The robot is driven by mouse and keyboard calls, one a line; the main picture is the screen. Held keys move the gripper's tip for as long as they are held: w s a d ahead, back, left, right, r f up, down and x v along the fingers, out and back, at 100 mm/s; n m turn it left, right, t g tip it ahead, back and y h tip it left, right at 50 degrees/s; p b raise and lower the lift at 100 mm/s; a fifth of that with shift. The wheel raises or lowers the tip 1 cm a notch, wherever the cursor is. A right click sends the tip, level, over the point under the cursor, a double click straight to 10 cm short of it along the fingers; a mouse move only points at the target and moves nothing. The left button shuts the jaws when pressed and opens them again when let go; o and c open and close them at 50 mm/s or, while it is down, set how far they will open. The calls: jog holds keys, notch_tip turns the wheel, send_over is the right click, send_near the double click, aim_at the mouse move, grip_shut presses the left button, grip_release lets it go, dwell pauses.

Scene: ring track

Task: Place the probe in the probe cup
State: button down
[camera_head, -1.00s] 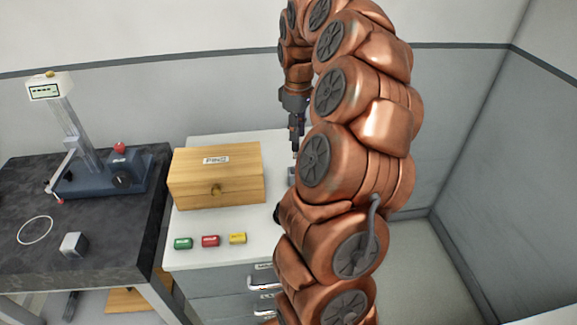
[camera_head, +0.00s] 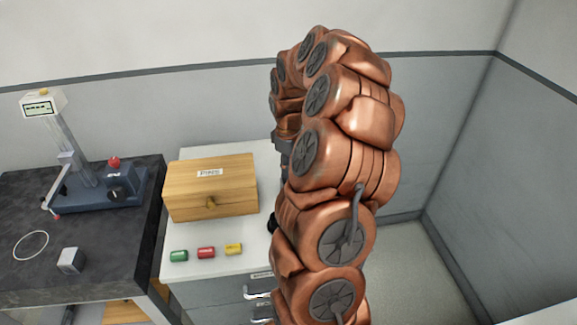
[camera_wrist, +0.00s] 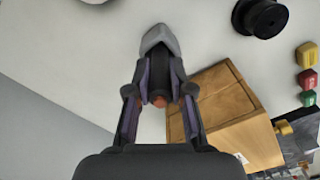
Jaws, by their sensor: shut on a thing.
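In the wrist view my gripper (camera_wrist: 161,82) is shut on a dark rod with an orange-red end, which looks like the probe (camera_wrist: 158,101). A light grey blocky piece, perhaps the probe cup (camera_wrist: 160,38), shows at the fingertips. I cannot tell whether the probe is inside it, touching it or only in line with it.
A wooden box (camera_head: 212,188) stands on the white cabinet top (camera_head: 205,275), close beside my gripper. Green (camera_head: 179,256), red (camera_head: 206,253) and yellow (camera_head: 233,249) blocks lie in front. A black spool (camera_wrist: 262,14) is near. A dark table (camera_head: 100,255) carries a gauge stand (camera_head: 100,190).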

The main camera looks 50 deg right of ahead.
jog(key=shift+f, duration=0.15)
jog(key=c, duration=1.5)
grip_release()
jog(key=o, duration=0.5)
jog(key=shift+c, duration=0.2)
notch_tip(320, 180, up, 12)
jog(key=b, duration=0.3)
jog(key=shift+f+b, duration=0.2)
jog(key=shift+b, duration=0.15)
jog(key=shift+r, duration=0.35)
